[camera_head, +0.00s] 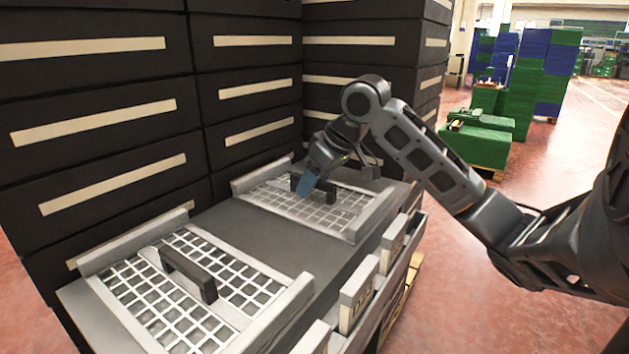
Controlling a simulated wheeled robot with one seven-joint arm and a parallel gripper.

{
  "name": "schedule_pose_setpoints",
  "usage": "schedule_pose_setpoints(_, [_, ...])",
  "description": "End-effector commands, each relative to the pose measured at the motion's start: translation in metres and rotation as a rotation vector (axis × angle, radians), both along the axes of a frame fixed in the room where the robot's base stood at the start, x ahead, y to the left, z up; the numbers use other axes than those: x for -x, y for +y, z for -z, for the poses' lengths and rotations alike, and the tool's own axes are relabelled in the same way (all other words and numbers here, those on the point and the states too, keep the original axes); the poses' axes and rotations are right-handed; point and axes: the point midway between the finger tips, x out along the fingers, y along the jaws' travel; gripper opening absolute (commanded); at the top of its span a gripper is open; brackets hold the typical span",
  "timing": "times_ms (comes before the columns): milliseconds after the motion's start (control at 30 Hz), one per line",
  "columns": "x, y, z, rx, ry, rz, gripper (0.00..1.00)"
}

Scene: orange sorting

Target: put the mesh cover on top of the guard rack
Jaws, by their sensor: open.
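Two mesh covers, light grey grids with black bar handles, lie flat on a grey rack top. The far mesh cover (330,215) lies between raised side rails, under my gripper. The near mesh cover (150,305) lies between similar rails. The grey unit beneath them (245,235) looks like the guard rack. My gripper (309,183) is open and points down at the far cover's black handle (325,193). A blue finger pad overlaps the handle in the picture. I cannot tell whether it touches the handle. Part of the far cover is hidden behind the gripper.
Stacked black boxes with pale strips (95,125) form a wall close behind the rack. Pale labelled bins or drawers (358,293) line the rack's front right side. Green and blue stacks (535,75) stand far back right.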

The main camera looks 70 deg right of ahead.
Motion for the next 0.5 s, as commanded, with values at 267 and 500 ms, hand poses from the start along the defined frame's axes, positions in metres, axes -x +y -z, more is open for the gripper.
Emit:
schedule_pose_setpoints(267, [0.016,0.004,-0.032,0.002,-0.003,0.0,0.53])
schedule_pose_setpoints(500, [0.033,0.008,-0.061,0.002,-0.003,0.0,0.53])
